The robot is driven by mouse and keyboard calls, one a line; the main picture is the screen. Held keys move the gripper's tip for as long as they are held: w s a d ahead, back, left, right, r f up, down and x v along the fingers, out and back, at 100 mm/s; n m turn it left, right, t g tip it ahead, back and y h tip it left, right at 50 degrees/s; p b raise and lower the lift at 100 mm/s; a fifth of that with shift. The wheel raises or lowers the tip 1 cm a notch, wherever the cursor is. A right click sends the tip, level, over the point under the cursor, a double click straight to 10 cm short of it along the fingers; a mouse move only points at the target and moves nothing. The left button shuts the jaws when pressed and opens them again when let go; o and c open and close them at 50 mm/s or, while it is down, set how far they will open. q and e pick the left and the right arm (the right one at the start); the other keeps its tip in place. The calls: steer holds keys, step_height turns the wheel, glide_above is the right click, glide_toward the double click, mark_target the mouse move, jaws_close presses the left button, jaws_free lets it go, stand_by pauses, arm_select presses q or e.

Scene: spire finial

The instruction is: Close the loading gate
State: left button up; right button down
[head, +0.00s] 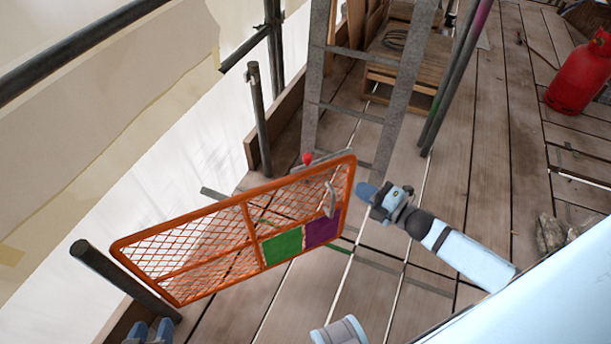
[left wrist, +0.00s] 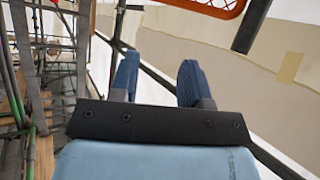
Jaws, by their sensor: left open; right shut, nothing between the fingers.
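The loading gate (head: 180,244) is an orange mesh frame with a green panel (head: 283,245) and a purple panel (head: 322,229). Its left end is near the lower-left post (head: 125,283). Its right end stands out over the planks, apart from the far post (head: 258,120), so it is open. A grey handle (head: 330,199) is near its right end, and a red knob (head: 307,158) shows at its top edge. My right gripper (head: 366,192) is shut and empty, just right of that end. My left gripper (head: 150,331) is open at the bottom left; its parted fingers show in the left wrist view (left wrist: 157,78).
A red gas cylinder (head: 580,75) is at the right. White sheeting (head: 150,160) lies beyond the left edge. Planks between gate and ladder look mostly clear.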

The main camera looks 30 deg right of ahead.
steer(key=w+f+n+y+b, duration=0.1)
steer(key=w+n, duration=0.1)
steer(key=b, duration=0.2)
glide_toward(311, 159)
steer(key=x, duration=0.7)
steer(key=shift+w+f, duration=0.1)
steer(key=shift+w, duration=0.15)
arm_select(q)
steer(key=shift+w+d+r+t+h, duration=0.6)
steer(key=shift+w+d+r+t, duration=0.2)
steer(key=shift+w+r+t, duration=0.3)
steer(key=shift+r, duration=0.15)
arm_select(e)
steer(key=shift+w, duration=0.1)
